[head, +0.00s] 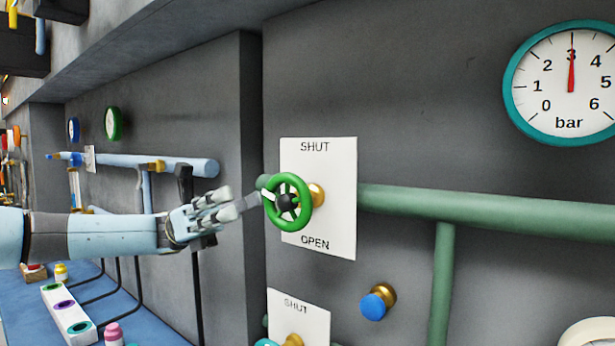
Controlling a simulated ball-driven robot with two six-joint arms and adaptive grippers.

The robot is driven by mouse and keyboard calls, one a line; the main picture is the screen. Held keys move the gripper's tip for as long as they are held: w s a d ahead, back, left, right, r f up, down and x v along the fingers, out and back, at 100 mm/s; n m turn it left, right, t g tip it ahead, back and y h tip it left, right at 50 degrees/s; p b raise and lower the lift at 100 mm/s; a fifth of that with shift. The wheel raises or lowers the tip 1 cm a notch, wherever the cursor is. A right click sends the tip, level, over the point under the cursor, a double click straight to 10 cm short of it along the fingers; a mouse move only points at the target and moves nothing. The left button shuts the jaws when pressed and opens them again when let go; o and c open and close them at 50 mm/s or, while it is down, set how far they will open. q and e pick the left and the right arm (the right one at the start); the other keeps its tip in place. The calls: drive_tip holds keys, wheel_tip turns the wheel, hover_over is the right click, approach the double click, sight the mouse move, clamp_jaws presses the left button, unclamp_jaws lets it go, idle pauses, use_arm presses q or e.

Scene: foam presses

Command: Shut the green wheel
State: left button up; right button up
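The green wheel (288,204) stands on a brass stem in front of a white plate (335,210). The plate reads SHUT at the top and OPEN at the bottom. My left gripper (256,201) reaches in from the left, with its fingertips at the left side of the wheel's rim. A light grey tip overlaps the wheel's spokes. I cannot tell whether the fingers are closed on the rim or only touch it. My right gripper is not in view.
A green pipe (480,210) runs right from the plate. A gauge (560,85) above reads about 3 bar. Below are a blue knob (373,306) and another SHUT plate (302,312). A wall edge and a pale blue pipe (190,166) lie left, behind my arm.

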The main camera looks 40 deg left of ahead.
use_arm(q)
drive_tip(key=p, duration=0.2)
approach(297, 175)
drive_tip(key=d, duration=0.1)
drive_tip(key=d+r, duration=0.1)
drive_tip(key=d, duration=0.1)
drive_tip(key=shift+w+r+m+g, duration=0.15)
drive_tip(key=shift+r+m+g, duration=0.15)
drive_tip(key=shift+g, duration=0.1)
drive_tip(key=p+x, duration=0.1)
drive_tip(key=x, duration=0.3)
drive_tip(key=shift+w, duration=0.15)
drive_tip(key=shift+d+p, duration=0.35)
drive_tip(key=shift+d, duration=0.25)
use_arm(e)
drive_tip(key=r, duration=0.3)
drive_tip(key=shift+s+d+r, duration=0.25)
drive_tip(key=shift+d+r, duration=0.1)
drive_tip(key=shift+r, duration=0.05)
use_arm(q)
clamp_jaws()
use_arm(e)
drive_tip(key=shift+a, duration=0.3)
